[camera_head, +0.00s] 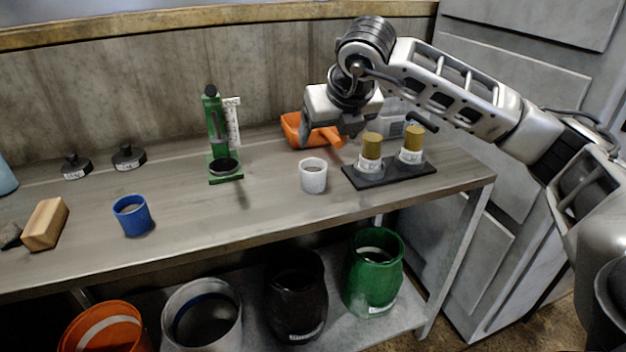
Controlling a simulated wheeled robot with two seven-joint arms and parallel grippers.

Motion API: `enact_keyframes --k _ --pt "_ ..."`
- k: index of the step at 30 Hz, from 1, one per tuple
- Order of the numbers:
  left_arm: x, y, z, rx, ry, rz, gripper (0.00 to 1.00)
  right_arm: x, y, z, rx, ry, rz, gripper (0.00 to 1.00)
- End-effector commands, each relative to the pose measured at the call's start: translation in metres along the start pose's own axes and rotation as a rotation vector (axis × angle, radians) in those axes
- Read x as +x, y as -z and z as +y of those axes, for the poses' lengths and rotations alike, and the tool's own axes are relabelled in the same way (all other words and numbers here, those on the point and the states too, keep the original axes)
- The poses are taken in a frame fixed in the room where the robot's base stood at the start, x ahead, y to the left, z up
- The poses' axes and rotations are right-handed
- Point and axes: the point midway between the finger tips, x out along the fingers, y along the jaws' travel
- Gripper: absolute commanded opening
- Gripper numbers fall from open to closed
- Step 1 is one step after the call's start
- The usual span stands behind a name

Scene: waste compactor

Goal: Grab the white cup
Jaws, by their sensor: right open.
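My right gripper (326,138) hangs above and behind the cup, in front of the orange scoop, apart from the cup. It is open, with nothing seen between its fingers. My left gripper is not in the picture.
A black tray (398,178) with two cork-topped jars stands right of the cup. An orange scoop (292,128) lies behind it. A green press (222,150) and a blue cup (132,216) stand to the left. Several bins, one green (372,275), sit below.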

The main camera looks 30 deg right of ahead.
Motion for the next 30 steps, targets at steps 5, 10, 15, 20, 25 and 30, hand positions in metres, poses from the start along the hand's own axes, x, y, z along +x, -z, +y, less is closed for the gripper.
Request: enact_keyframes --k 5,10,15,20,25,30 --pt "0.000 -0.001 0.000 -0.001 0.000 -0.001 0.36 0.041 0.001 0.001 -0.001 -0.002 0.005 0.77" --pt "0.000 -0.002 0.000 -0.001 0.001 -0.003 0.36 0.065 0.001 0.002 -0.001 -0.004 0.002 0.77" --pt "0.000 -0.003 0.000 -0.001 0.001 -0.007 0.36 0.075 0.002 0.003 -0.004 -0.004 0.001 0.77" --pt "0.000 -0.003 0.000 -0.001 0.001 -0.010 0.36 0.095 0.008 0.007 -0.005 -0.004 0.004 0.77" --pt "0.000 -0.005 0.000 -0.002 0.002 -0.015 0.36 0.118 0.010 0.009 -0.002 -0.004 0.003 0.77" --pt "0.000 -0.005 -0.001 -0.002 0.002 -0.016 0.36 0.125 0.010 0.009 -0.004 -0.005 0.001 0.77"
